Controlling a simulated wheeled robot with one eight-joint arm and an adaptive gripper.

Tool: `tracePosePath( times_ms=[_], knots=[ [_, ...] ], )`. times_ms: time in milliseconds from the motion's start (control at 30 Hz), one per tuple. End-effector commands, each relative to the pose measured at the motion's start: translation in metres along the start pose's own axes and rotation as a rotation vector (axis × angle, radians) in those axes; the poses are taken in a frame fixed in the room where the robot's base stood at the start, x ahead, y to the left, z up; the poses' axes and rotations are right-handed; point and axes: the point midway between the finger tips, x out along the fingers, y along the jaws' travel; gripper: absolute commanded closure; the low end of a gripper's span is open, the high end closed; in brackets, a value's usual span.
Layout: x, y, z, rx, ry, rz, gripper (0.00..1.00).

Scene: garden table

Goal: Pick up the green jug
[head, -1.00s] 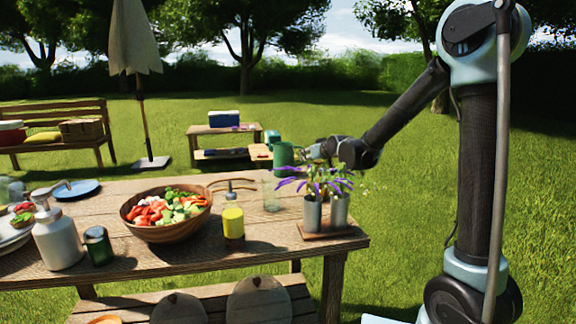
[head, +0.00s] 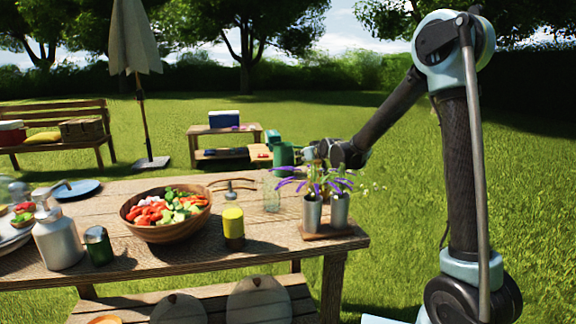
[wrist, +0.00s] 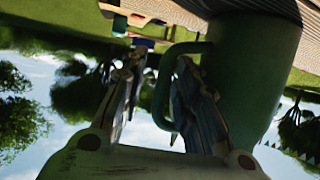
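The green jug (head: 284,154) stands at the far edge of the wooden table (head: 112,198), left of my gripper (head: 308,153). In the upside-down wrist view the jug (wrist: 255,85) fills the right side, and its handle (wrist: 165,85) reaches into the gap between my two fingers (wrist: 160,95). The fingers are spread, with gaps visible beside the handle, so my gripper looks open around it. I cannot tell whether a finger touches the jug's body.
Two metal pots with purple flowers (head: 312,212) stand on a small board near my forearm. A clear glass (head: 271,194), a yellow-topped jar (head: 233,228) and a salad bowl (head: 166,232) stand on the table. A low side table (head: 226,132) is on the grass beyond.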

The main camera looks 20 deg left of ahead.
Motion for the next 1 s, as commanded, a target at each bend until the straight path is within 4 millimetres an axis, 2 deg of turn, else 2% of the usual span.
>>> tracePosePath(
  times_ms=[33,100,667,1000],
  knots=[
    [0.000,0.000,0.000,0.000,0.000,0.000,0.90],
    [0.000,0.000,0.000,0.000,0.000,0.000,1.00],
    [-0.002,0.000,-0.003,0.000,0.000,0.000,1.00],
    [-0.009,-0.001,-0.022,0.000,0.001,0.000,1.00]
  ],
)
